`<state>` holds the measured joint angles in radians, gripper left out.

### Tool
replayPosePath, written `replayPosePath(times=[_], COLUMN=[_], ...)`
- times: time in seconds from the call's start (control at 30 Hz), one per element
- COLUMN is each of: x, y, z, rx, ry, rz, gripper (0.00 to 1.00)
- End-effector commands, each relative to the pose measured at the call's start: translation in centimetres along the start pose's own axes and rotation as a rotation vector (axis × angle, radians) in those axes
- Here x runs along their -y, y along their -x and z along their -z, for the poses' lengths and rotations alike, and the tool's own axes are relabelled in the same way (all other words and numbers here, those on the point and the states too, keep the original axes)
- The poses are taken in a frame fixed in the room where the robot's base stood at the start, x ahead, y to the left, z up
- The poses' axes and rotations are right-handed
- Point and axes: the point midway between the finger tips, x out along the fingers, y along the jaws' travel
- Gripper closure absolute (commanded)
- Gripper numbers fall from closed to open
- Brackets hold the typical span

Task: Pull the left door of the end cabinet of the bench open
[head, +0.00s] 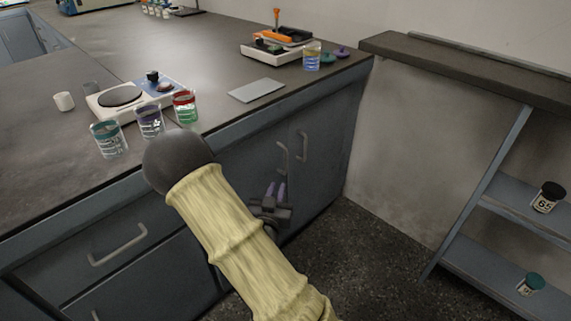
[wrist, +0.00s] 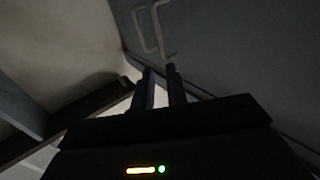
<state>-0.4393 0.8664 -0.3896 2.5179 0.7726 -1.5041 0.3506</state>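The end cabinet has two dark grey-blue doors under the bench's far right end, both shut in the head view. The left door (head: 247,172) carries a pale upright bar handle (head: 282,157), and the right door (head: 322,165) has a matching handle (head: 303,147). My gripper (head: 276,189) is just below the left handle in the head view, in front of the doors. In the wrist view the two dark fingers (wrist: 160,72) stand apart with an empty gap. Their tips point at the near end of the left handle (wrist: 159,30). Contact cannot be told. My arm hides part of the left door.
Drawers (head: 115,240) with a bar handle lie left of my arm. A shelf unit (head: 500,215) with jars stands at right. Open floor (head: 370,250) lies before the cabinet.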

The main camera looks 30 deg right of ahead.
Motion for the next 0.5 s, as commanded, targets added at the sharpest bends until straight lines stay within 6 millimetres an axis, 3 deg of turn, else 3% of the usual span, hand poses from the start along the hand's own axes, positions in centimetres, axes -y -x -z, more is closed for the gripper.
replayPosePath(times=[0.5], x=[0.2], y=[-9.1], z=[-0.1], rx=[-0.003], ry=[-0.001], rz=[0.003], gripper=[0.85])
